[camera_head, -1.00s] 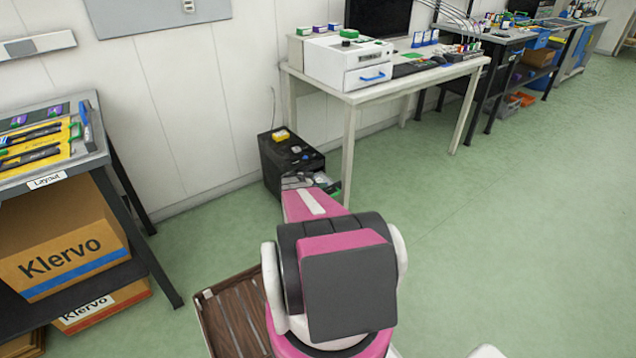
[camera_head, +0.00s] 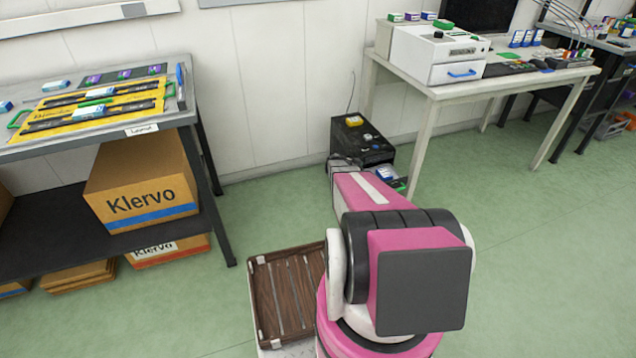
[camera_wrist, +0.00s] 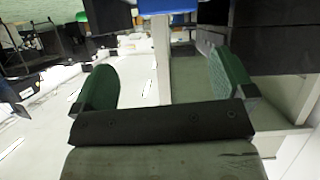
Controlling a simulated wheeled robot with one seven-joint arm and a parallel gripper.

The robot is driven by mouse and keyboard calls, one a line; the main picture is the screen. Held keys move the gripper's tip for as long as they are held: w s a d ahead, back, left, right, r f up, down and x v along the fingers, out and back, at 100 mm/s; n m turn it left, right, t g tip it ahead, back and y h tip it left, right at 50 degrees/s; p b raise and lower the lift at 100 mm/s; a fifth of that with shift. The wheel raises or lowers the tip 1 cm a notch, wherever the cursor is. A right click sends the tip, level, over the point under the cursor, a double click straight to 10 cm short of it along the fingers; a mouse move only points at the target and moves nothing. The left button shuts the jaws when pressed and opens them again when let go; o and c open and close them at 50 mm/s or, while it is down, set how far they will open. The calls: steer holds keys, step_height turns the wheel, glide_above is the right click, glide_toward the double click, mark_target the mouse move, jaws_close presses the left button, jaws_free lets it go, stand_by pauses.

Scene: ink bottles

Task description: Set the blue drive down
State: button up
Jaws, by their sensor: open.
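My gripper (camera_wrist: 165,82) shows in the wrist view with its two green finger pads wide apart and nothing between them. In the head view my arm reaches forward, and the gripper end (camera_head: 345,166) is small and beside the black drawer cabinet (camera_head: 362,140) on the floor. No blue drive can be told for certain. Small blue-and-white items (camera_head: 393,183) lie low by the cabinet's front, partly hidden by my arm. A blue patch (camera_wrist: 168,5) shows at the top of the wrist view, cut off and not clear.
The bench labelled Layout (camera_head: 158,138) holds a yellow tray (camera_head: 70,118) and small boxes. A slatted brown tray (camera_head: 283,300) is beside my arm's base. The white table (camera_head: 470,92) with a printer-like machine (camera_head: 435,55) stands at the right. Green floor at the right is open.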

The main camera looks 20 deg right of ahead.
steer(key=s+a+r+n+y, duration=0.4)
steer(key=s+a+r+n, duration=0.1)
steer(key=a, duration=0.6)
steer(key=s+a+r+n+y, duration=0.4)
steer(key=s+a+r+n, duration=0.2)
steer(key=s+a, duration=0.4)
steer(key=s+a+r+n+y, duration=0.4)
steer(key=s+a+r, duration=0.4)
steer(key=a, duration=0.4)
steer(key=shift+n+g+y, duration=0.3)
steer(key=shift+n+y, duration=0.1)
steer(key=shift+n, duration=0.3)
steer(key=shift+a, duration=0.1)
